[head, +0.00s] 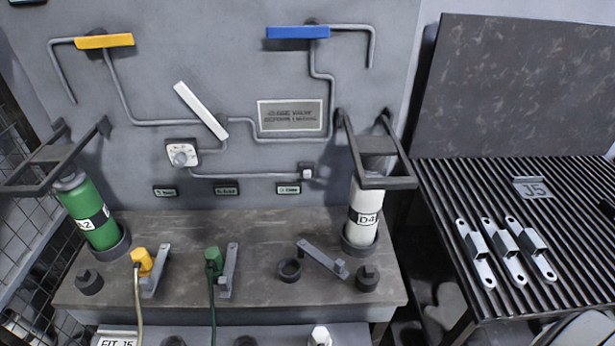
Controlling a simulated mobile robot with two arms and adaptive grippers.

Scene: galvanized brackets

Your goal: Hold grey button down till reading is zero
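A small light-grey block with a darker face (307,172), possibly the grey button, sits on the grey wall panel at the right end of a thin pipe. A white square plate with a round grey dial or knob (182,156) is at the pipe's left end; its marks are too small to read. Three small dark-framed labels or displays, left (165,190), middle (227,188) and right (288,188), are below the pipe; I cannot read a value on them. Neither of my grippers is in view, and nothing touches the panel controls.
A green cylinder (90,215) and a white cylinder (363,210) stand on the bench (190,230) beneath dark frames. Yellow (104,41), blue (298,32) and white (200,110) handles are on the panel. Several metal brackets (475,253) lie on the slatted table (450,190).

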